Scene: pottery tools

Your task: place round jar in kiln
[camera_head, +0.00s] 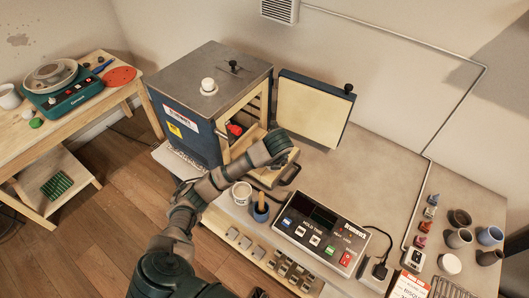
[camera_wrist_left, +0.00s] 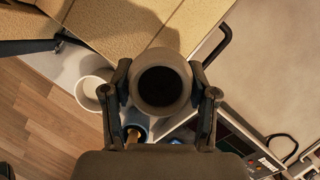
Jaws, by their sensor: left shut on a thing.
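The round jar (camera_wrist_left: 160,88) is grey-brown with a dark round mouth. In the left wrist view it sits between the two fingers of my left gripper (camera_wrist_left: 165,97), which is shut on it. The kiln (camera_head: 186,113) is a blue box with a grey top, and its front is open. My left arm reaches across the front of the kiln, with its wrist close to the opening. The arm hides the fingers and the jar in the head view. A pale kiln surface (camera_wrist_left: 118,25) shows just past the jar in the wrist view. My right gripper is not in view.
The cream-lined kiln door (camera_head: 312,111) stands open at the right. A white cup (camera_head: 241,194) and a blue pot (camera_head: 260,212) stand near my arm. The control box (camera_head: 322,231) is in front.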

